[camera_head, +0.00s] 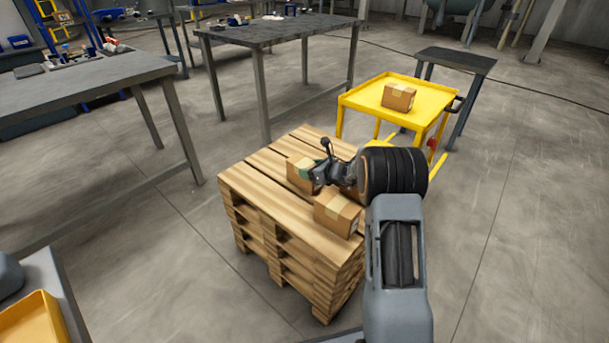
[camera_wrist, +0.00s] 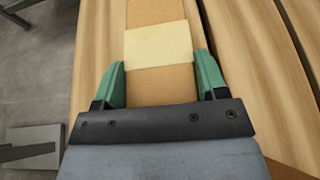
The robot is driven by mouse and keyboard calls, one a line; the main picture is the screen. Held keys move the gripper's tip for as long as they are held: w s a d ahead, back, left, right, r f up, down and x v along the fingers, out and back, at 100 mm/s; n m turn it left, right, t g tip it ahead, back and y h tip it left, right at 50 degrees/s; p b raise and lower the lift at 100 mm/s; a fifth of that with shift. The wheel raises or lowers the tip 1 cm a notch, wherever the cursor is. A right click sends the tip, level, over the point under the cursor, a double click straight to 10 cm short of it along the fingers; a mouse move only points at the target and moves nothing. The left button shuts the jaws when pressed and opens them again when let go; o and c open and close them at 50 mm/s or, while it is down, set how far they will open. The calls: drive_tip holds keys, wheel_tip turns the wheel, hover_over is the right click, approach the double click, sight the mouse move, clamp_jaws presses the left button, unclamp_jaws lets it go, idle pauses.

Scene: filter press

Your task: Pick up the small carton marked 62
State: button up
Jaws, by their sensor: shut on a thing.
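A small brown carton (camera_head: 299,173) with a pale tape strip sits on the stacked wooden pallets, at the gripper's end. It also shows in the wrist view (camera_wrist: 162,86), between the two green fingers. My gripper (camera_head: 318,174) is shut on this carton, one finger on each side. In the wrist view my gripper (camera_wrist: 161,82) has the carton running up past the fingertips. I cannot read a number on it. A second brown carton (camera_head: 337,214) stands on the pallets nearer the front, apart from the fingers, with a label on its side.
The pallet stack (camera_head: 245,190) stands on open floor. Behind it is a yellow cart (camera_head: 362,98) with another carton (camera_head: 398,97) on top. A grey table (camera_head: 100,88) stands at the left, and a dark workbench (camera_head: 270,35) at the back.

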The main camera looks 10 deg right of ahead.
drive_tip(key=shift+r, duration=0.1)
drive_tip(key=c, duration=0.6)
